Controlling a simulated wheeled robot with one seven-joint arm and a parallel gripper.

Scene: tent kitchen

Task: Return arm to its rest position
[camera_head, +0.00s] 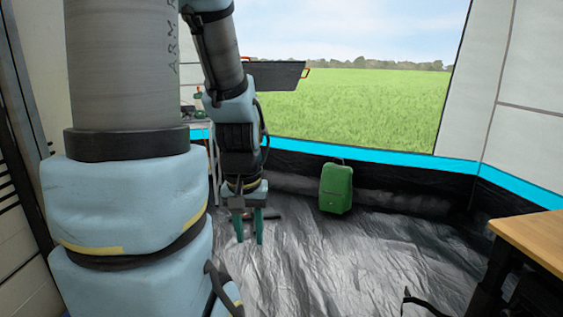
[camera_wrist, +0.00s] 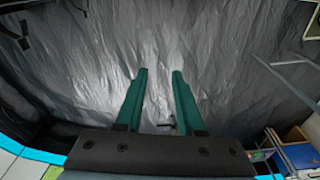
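My gripper (camera_head: 249,226) hangs below my arm near the middle of the head view, pointing down above the dark groundsheet (camera_head: 330,262). In the wrist view my gripper (camera_wrist: 158,76) shows two green fingers set apart with nothing between them. The fingers are open and empty, with bare groundsheet (camera_wrist: 150,30) beyond them. Part of my arm fills the left of the head view and hides what is behind it.
A wooden table (camera_head: 535,238) is at the right edge. A dark tray-like thing (camera_head: 277,75) shows behind my arm. Coloured boxes (camera_wrist: 296,150) show at lower right in the wrist view. The middle floor is clear.

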